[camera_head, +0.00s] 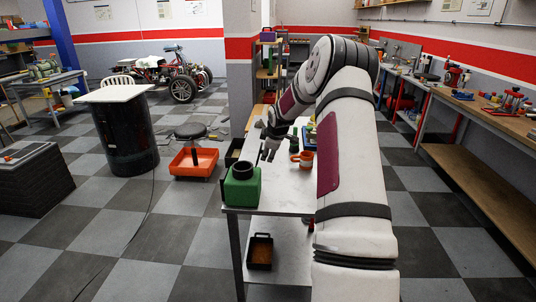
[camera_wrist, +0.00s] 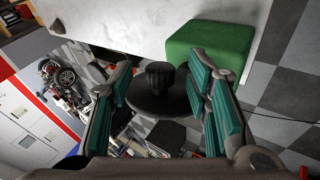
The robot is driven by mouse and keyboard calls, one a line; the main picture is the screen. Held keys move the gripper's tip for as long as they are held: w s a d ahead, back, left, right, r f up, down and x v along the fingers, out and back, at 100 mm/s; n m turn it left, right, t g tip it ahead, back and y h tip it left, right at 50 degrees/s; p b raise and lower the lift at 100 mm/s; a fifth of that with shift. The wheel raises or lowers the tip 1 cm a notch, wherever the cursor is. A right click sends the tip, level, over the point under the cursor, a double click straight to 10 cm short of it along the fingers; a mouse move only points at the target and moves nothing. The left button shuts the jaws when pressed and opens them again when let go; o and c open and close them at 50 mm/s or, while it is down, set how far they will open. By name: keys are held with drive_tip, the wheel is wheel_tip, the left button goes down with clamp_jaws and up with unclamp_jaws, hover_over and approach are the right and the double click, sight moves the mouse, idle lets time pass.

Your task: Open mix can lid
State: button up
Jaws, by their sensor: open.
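In the wrist view, the green body (camera_wrist: 212,42) is beyond my right finger. A black ribbed knob (camera_wrist: 160,75) on a dark round lid (camera_wrist: 150,104) shows between my fingers. My gripper (camera_wrist: 168,92) is open, its teal-padded fingers to either side of the knob with gaps. In the head view, my gripper (camera_head: 267,152) is above and just beyond the can. Contact with the lid cannot be seen.
The metal table (camera_head: 283,196) also holds an orange mug (camera_head: 303,160) beside my arm. An orange bin (camera_head: 193,162) and a stool (camera_head: 190,132) stand left of the table. Open checkered floor lies to the left.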

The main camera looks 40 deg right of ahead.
drive_tip(key=v, duration=0.9)
